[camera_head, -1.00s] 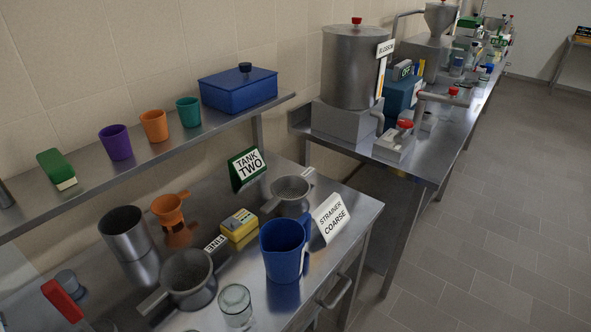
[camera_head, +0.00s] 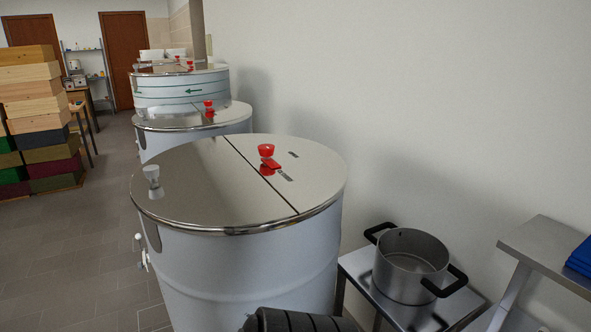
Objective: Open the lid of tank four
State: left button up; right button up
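A row of large white tanks stands along the wall. The nearest tank (camera_head: 250,260) has a shiny metal lid (camera_head: 205,185), split by a dark seam and lying closed. A red knob (camera_head: 266,150) with a small red piece stands beside the seam, and a pale grey knob (camera_head: 152,177) sits near the left edge. A second tank lid (camera_head: 180,120) behind it also lies closed, with a red knob (camera_head: 209,106). No readable number shows which one is tank four.
A steel pot (camera_head: 408,262) stands on a low metal stand (camera_head: 365,270) right of the nearest tank. A steel table (camera_head: 550,245) is at the right edge. Stacked wooden boxes (camera_head: 35,105) stand at far left. Floor (camera_head: 75,250) left of the tanks is clear.

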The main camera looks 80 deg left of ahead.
aim_at(204, 183)
jog(key=u, duration=0.95)
jog(key=l+u, duration=0.1)
jog(key=u, duration=0.8)
jog(key=k+u, duration=0.1)
jog(key=u, duration=1.3)
